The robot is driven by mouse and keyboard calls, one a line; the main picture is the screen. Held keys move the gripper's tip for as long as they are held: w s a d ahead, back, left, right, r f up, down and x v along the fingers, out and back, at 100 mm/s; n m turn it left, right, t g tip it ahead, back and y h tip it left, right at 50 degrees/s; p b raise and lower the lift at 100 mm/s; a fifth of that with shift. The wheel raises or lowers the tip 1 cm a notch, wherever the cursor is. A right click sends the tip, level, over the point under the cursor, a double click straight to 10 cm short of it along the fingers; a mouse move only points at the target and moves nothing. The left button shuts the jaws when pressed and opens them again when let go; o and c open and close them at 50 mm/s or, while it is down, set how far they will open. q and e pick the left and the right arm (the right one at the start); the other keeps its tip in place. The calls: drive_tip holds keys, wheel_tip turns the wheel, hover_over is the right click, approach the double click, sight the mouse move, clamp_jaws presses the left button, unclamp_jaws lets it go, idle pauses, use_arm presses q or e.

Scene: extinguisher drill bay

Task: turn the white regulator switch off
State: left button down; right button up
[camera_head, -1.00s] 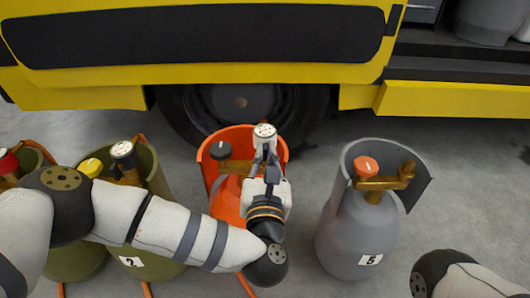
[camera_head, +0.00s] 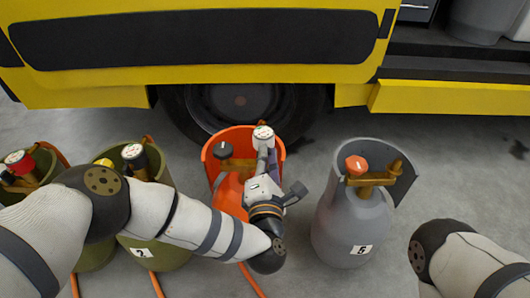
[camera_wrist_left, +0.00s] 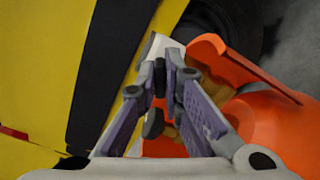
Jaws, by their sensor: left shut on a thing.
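The white regulator switch (camera_head: 263,132) has a round pale top with red marks. It sits at the back right of the orange cylinder (camera_head: 229,190), inside its raised collar. My left gripper (camera_head: 266,160) reaches up to it from the front and is shut on it. In the left wrist view the fingers (camera_wrist_left: 160,75) close around the pale switch body (camera_wrist_left: 160,43), which they partly hide. The exact contact is hard to see. My right gripper is out of view; only part of the right arm shows at lower right.
A black knob (camera_head: 223,150) stands close left of the switch. A grey cylinder (camera_head: 348,225) with an orange knob (camera_head: 356,165) stands to the right. Green cylinders (camera_head: 160,255) stand left, partly behind my arm. A yellow vehicle (camera_head: 200,80) is behind.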

use_arm(q)
drive_tip(key=m+p, duration=0.1)
drive_tip(key=m, duration=0.4)
drive_tip(key=shift+p, duration=0.3)
drive_tip(key=shift+f+m, duration=0.1)
drive_tip(key=shift+m, duration=0.3)
drive_tip(key=c, duration=1.7)
unclamp_jaws()
drive_tip(key=shift+s, duration=0.1)
drive_tip(key=s, duration=1.2)
drive_tip(key=shift+w, duration=0.1)
